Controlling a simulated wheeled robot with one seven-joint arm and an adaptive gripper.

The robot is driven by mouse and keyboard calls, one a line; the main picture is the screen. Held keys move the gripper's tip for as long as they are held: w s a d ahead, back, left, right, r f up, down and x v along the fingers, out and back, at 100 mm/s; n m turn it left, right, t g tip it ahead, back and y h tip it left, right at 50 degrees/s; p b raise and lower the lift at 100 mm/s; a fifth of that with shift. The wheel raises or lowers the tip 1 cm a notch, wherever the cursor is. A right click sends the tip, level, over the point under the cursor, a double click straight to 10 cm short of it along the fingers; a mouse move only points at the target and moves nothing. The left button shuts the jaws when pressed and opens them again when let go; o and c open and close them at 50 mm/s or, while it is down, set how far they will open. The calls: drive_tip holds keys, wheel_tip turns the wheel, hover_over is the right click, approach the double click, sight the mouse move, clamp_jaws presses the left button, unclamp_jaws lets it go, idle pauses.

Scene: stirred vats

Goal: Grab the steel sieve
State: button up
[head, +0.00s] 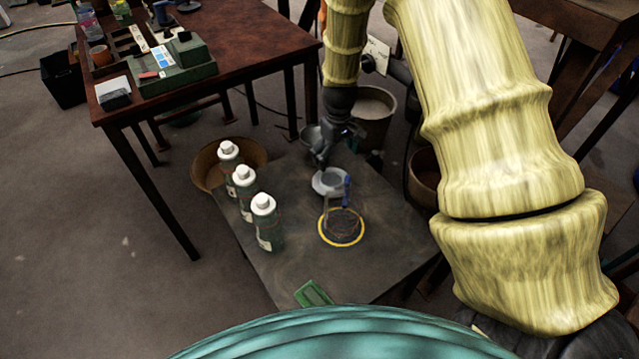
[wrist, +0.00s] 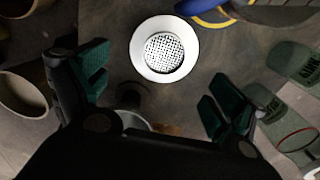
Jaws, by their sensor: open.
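The steel sieve (head: 328,182) is a small pale round piece on the dark low table (head: 300,262), just beyond a yellow-rimmed round item. In the wrist view the sieve (wrist: 139,50) shows a wide bright rim around a perforated centre. My gripper (head: 322,150) is above the table at the sieve's far side in the head view. In the wrist view my gripper (wrist: 158,80) has its green-padded fingers spread wide, with nothing between them. The sieve lies ahead of the fingertips, roughly centred between them, and appears apart from both.
The yellow-rimmed item (head: 341,228) with a blue upright part (head: 347,188) stands close to the sieve. Several white-capped bottles (head: 264,207) line the table's left side. A green object (head: 314,293) lies at the front edge. Buckets (head: 375,110) stand behind.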

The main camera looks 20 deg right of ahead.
hover_over(332, 183)
drive_tip(key=f, duration=0.5)
drive_tip(key=shift+w+d+f+b, duration=0.1)
drive_tip(key=shift+w+d+b, duration=0.2)
drive_tip(key=shift+s+a+f+b, duration=0.1)
drive_tip(key=shift+a+f+b, duration=0.1)
drive_tip(key=shift+f, duration=1.1)
drive_tip(key=shift+a+f+b, duration=0.1)
drive_tip(key=shift+f+b, duration=0.1)
drive_tip(key=shift+f, duration=1.1)
drive_tip(key=shift+s+r, duration=0.1)
drive_tip(key=c, duration=1)
drive_tip(key=shift+c, duration=0.4)
